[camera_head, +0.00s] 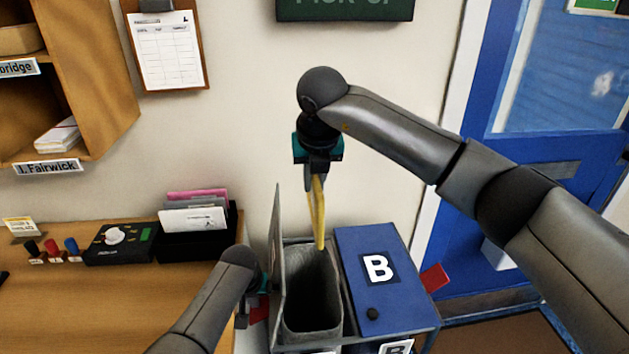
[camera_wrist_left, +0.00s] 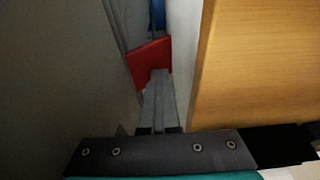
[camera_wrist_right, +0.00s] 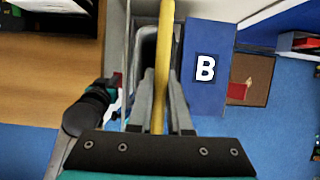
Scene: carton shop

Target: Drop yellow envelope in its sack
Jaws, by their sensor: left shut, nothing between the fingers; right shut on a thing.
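The yellow envelope (camera_head: 318,212) hangs edge-on and upright from my right gripper (camera_head: 317,172), which is shut on its top. Its lower end is at the mouth of the open grey sack (camera_head: 312,296) on the left of the stand. In the right wrist view the yellow envelope (camera_wrist_right: 163,70) runs down between the fingers over the opening. My left gripper (camera_head: 243,318) is shut and empty, low beside the sack stand's left side. In the left wrist view its closed fingers (camera_wrist_left: 160,85) are near a red tab (camera_wrist_left: 150,62); I cannot tell if they touch.
A blue lid marked B (camera_head: 376,275) covers the bin to the right of the open sack. A raised grey lid (camera_head: 277,265) stands at the sack's left. The wooden desk (camera_head: 110,300) bears a black letter holder (camera_head: 197,240) and a control box (camera_head: 120,243).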

